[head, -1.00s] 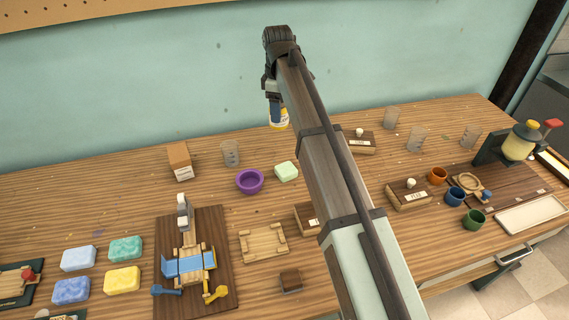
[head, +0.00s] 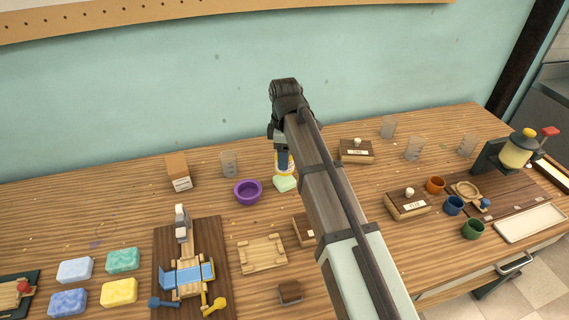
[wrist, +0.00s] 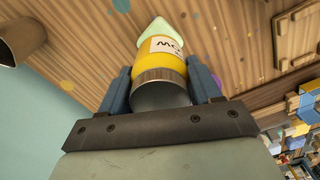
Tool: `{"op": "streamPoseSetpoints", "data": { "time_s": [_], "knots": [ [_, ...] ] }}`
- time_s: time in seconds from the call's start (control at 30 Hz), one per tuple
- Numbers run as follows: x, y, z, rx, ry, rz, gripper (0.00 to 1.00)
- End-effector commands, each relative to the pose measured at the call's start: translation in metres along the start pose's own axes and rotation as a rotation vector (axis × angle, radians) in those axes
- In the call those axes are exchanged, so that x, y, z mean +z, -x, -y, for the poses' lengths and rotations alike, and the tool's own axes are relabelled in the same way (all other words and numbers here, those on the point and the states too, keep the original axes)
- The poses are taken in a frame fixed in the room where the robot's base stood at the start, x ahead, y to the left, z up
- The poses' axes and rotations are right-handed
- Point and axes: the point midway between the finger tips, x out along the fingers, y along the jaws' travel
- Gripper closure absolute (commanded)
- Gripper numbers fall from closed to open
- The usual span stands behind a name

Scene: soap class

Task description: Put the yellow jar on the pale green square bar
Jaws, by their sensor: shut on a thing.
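My gripper (wrist: 160,68) is shut on the yellow jar (wrist: 155,65), with one blue finger on each side of it. The jar has a white label with dark letters. In the head view my gripper (head: 283,158) is partly hidden by my arm, and only a bit of the jar (head: 291,166) shows. The pale green square bar (head: 285,184) lies on the table directly below the jar in that view. In the wrist view the bar (wrist: 157,34) shows just past the jar's far end, partly covered by it. I cannot tell whether jar and bar touch.
A purple bowl (head: 248,192) stands close left of the bar. A clear cup (head: 228,164) and a small cardboard box (head: 178,171) stand farther left. Wooden boxes (head: 356,151) stand to the right. A wooden tray (head: 262,254) lies in front.

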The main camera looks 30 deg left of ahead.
Motion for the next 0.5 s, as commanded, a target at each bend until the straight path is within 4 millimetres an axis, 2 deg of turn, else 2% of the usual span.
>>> {"op": "streamPoseSetpoints", "data": {
  "time_s": [0.3,0.5],
  "knots": [
    [0.0,-0.032,0.001,-0.001,0.0,0.0,0.75],
    [0.0,-0.036,0.0,0.001,-0.001,0.0,0.75]
  ]
}}
